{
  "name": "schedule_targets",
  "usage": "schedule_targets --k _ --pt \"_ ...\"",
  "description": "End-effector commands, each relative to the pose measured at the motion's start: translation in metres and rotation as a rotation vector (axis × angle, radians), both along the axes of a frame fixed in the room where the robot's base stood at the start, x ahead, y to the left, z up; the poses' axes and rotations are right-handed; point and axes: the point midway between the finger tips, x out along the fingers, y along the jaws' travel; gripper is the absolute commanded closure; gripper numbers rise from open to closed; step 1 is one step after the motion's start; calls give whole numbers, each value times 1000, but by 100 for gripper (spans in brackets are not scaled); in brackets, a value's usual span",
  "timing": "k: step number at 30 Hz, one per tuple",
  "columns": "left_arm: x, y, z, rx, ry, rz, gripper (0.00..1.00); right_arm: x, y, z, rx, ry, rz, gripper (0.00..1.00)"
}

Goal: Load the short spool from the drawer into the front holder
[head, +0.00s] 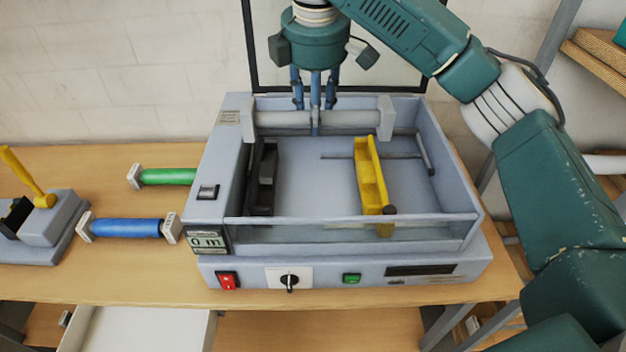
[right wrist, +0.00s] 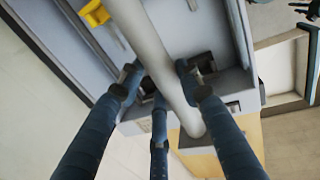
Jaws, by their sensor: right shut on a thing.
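A pale grey roll (head: 345,118) with blocky end caps lies across the back of the laminator (head: 345,272). My right gripper (head: 315,108) points down at it from behind, its blue fingers shut around its middle. In the right wrist view the roll (right wrist: 152,50) passes between the fingers of the gripper (right wrist: 158,88). I cannot tell whether this roll is the short spool. In the machine's open bay, a black bracket (head: 263,178) stands at left and a yellow bracket (head: 370,178) at right. An open white drawer (head: 135,330) shows partly below the table; its visible floor is bare. My left gripper is not in view.
A green spool (head: 168,177) and a blue spool (head: 128,228) lie on the wooden table (head: 105,277) left of the machine. A grey device with a yellow lever (head: 28,178) stands at far left. My right arm fills the right side.

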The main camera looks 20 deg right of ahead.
Motion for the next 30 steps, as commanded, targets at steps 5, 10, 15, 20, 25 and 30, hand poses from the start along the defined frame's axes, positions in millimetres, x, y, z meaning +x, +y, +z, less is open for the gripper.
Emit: schedule_targets --k 5,10,15,20,25,30 --pt "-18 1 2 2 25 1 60 -2 1 -51 3 8 2 93" --pt "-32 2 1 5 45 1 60 -3 1 -96 3 7 0 93" --pt "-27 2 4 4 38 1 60 -2 -1 -124 1 2 -2 93" --pt "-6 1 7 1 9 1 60 -1 -1 -136 1 -1 -1 93" --pt "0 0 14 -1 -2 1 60 -2 -1 -155 0 2 -1 93" --pt "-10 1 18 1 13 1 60 -2 -1 -173 0 -1 -1 93"
